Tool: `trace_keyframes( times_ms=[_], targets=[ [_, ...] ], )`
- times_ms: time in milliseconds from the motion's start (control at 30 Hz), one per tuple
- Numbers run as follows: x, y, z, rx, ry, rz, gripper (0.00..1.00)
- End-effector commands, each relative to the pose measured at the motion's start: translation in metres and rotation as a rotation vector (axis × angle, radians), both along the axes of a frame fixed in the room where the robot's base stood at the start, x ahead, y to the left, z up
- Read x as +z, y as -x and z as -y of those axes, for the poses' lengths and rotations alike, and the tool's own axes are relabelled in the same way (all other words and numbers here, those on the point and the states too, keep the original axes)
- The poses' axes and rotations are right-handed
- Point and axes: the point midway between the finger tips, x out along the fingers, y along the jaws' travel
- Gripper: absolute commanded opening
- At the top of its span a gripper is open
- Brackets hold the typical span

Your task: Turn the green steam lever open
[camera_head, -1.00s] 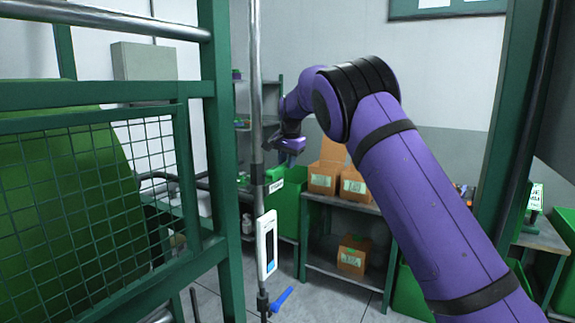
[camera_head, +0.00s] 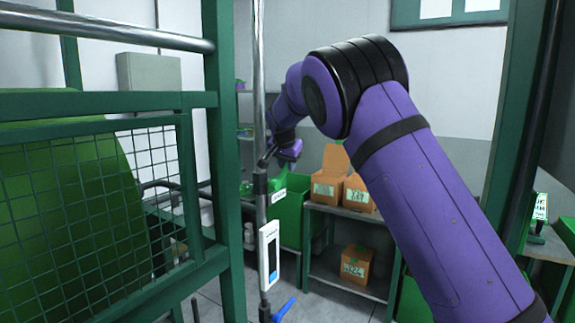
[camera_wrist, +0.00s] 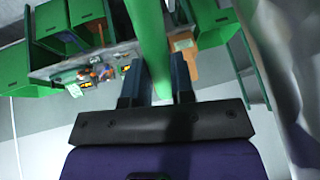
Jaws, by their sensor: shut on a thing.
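The green lever (camera_wrist: 150,32) shows in the wrist view as a smooth green bar running up from between my fingers. My gripper (camera_wrist: 157,72) is shut on it, one dark finger on each side. In the head view my gripper (camera_head: 267,156) is small and sits beside the upright steam pipe (camera_head: 259,80), near a dark fitting (camera_head: 260,184). The lever cannot be made out clearly there. Its pivot and exact angle are hidden.
A white panel (camera_head: 269,255) and a blue lever (camera_head: 285,309) are lower on the pipe. A green mesh guard frame (camera_head: 222,180) stands close on the left. Behind are a shelf table (camera_head: 350,285) with cardboard boxes (camera_head: 354,262) and a green bin (camera_head: 290,218).

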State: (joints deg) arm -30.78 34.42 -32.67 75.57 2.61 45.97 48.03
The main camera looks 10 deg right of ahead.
Motion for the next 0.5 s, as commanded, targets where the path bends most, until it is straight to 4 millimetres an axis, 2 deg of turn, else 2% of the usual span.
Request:
trace_keyframes(
  times_ms=[133,167,200,267,500],
  targets=[
    [0.001,-0.0003,0.0,0.001,-0.001,0.002,0.0],
    [0.001,-0.0003,0.0,0.0,-0.001,0.002,0.28],
    [0.0009,-0.0003,0.0,0.001,-0.001,0.002,0.37],
    [0.0007,-0.0002,0.0,0.001,-0.001,0.001,0.48],
    [0.0005,0.0,0.0,0.001,-0.001,0.001,0.48]
  ],
)
